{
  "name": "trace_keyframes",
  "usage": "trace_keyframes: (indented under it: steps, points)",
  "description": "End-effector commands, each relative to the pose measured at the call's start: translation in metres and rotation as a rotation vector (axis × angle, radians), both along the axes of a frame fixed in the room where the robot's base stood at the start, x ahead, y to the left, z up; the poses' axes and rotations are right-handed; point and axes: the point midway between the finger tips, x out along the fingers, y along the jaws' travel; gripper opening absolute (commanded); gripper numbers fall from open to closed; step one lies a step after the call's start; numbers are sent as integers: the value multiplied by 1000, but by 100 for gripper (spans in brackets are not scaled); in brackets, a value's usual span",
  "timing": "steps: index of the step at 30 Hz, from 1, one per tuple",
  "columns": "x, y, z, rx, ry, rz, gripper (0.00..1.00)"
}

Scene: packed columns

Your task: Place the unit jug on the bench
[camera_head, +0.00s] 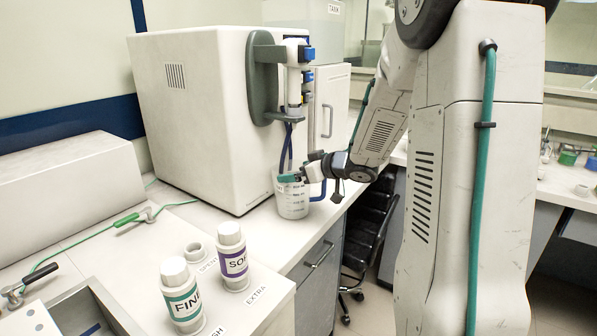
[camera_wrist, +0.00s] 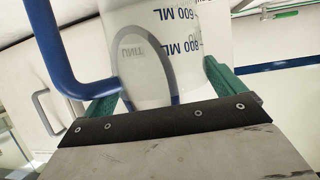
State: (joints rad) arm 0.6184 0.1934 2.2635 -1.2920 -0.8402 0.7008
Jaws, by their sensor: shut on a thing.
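The unit jug (camera_head: 292,200) is a whitish measuring jug with dark markings and a blue handle at its right. It is upright below the hanging column of the big white machine, near the bench's front edge. I cannot tell whether its base touches the bench (camera_head: 262,225). Dark blue tubes run down to its top. My gripper (camera_head: 290,178) is shut on the jug near its rim. In the wrist view the jug (camera_wrist: 150,40) shows "UNIT" and "600 ML" between my green fingers (camera_wrist: 160,88), with the blue handle at left. Its base is hidden there.
The white machine (camera_head: 195,115) stands behind the jug. A sink (camera_head: 70,315) is at the lower left. A dark chair (camera_head: 372,225) is under the bench.

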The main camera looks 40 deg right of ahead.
Motion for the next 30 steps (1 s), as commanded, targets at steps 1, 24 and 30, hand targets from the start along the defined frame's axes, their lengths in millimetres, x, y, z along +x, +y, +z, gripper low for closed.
trace_keyframes:
  steps: [1, 24, 30]
  points:
    - [0, 0, 1, -1, -1, 0, 58]
    - [-21, -7, 11, -1, -2, -4, 100]
    - [-61, -18, 28, -3, -4, -5, 100]
